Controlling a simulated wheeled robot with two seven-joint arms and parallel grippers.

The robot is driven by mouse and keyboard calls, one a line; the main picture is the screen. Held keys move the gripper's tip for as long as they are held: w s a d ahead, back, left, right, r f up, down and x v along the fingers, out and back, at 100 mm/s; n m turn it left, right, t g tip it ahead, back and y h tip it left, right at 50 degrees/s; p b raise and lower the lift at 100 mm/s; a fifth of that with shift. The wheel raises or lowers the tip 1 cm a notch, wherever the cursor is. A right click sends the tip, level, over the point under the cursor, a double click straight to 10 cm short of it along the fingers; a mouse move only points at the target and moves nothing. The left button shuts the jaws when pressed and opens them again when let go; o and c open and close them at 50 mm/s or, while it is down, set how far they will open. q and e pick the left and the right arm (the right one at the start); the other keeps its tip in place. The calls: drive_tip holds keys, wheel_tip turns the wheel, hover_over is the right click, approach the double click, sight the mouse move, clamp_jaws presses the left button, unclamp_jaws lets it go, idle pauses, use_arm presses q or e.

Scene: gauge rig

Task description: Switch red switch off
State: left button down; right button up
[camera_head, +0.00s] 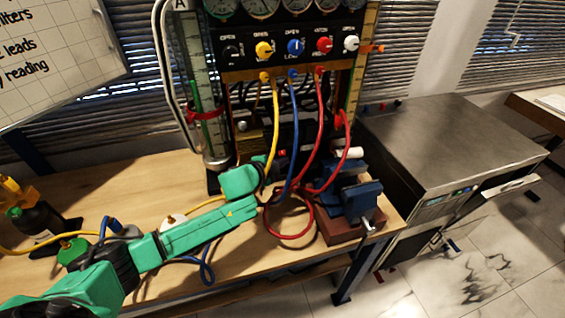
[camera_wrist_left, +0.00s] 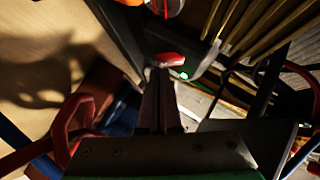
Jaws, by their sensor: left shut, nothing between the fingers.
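The red switch (camera_wrist_left: 170,59) shows in the wrist view as a small red rocker on a dark housing, with a lit green light (camera_wrist_left: 183,76) close below it. My left gripper (camera_wrist_left: 159,72) is shut and empty, its fingertips just below the red switch in that view. I cannot tell whether they touch it. In the head view my green left arm reaches in from the left, and the left gripper (camera_head: 265,165) is at the base of the gauge rig, behind hanging hoses. A small red spot (camera_head: 282,153) there looks like the switch. My right gripper is not in view.
Yellow, blue and red hoses (camera_head: 321,120) hang from the gauge panel (camera_head: 290,48) around the gripper. A blue vise (camera_head: 350,195) stands to the right on the wooden bench (camera_head: 130,185). A metal cabinet (camera_head: 450,140) stands beyond it.

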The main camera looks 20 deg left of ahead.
use_arm(q)
drive_tip(key=shift+w+a+r+t, duration=0.1)
drive_tip(key=shift+w+r+t, duration=0.15)
drive_tip(key=shift+r, duration=0.2)
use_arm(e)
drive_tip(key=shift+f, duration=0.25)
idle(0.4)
